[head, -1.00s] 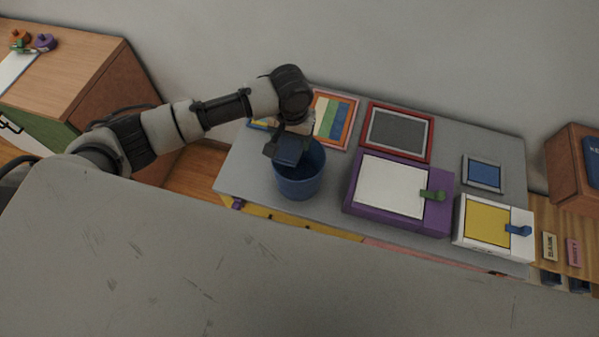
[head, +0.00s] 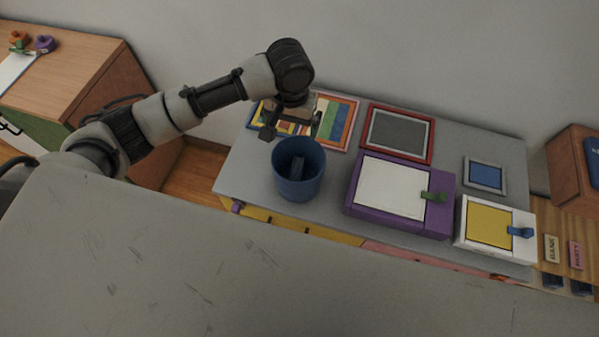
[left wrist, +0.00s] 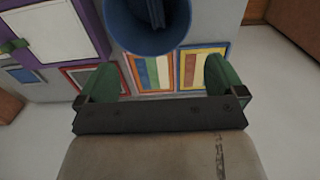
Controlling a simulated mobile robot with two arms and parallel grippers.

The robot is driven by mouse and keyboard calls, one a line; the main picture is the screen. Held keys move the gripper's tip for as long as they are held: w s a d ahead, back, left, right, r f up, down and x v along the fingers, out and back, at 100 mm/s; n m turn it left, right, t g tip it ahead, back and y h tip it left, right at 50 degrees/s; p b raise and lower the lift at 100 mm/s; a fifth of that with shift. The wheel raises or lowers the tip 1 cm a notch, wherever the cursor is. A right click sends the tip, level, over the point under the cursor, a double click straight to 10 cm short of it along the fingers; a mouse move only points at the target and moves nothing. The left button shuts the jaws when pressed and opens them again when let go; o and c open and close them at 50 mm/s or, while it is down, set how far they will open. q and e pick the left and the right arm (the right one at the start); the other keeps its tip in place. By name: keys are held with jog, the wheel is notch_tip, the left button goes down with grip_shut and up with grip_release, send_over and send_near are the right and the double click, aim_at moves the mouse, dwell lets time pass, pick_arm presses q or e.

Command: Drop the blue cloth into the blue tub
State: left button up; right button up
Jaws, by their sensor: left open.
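The blue tub (head: 298,188) stands upright on the grey cabinet top. The blue cloth (head: 298,166) is inside it, a dark folded strip seen through the opening. In the left wrist view the tub (left wrist: 125,35) is at the top edge, partly cut off, with the cloth (left wrist: 156,12) in it. My left gripper (head: 293,127) is open and empty, just behind and above the tub's rim. Its green finger pads show wide apart in the left wrist view (left wrist: 161,78). My right gripper is not in view.
Striped framed boards (head: 338,120) lie behind the tub. A red-framed grey board (head: 398,133), a purple box (head: 399,218), a white box (head: 494,246) and a blue panel (head: 485,174) are to its right. A large grey surface (head: 200,270) fills the foreground.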

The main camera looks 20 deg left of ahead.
pick_arm(q)
notch_tip(320, 180, up, 5)
jog(key=shift+r, duration=0.1)
dwell(0.5)
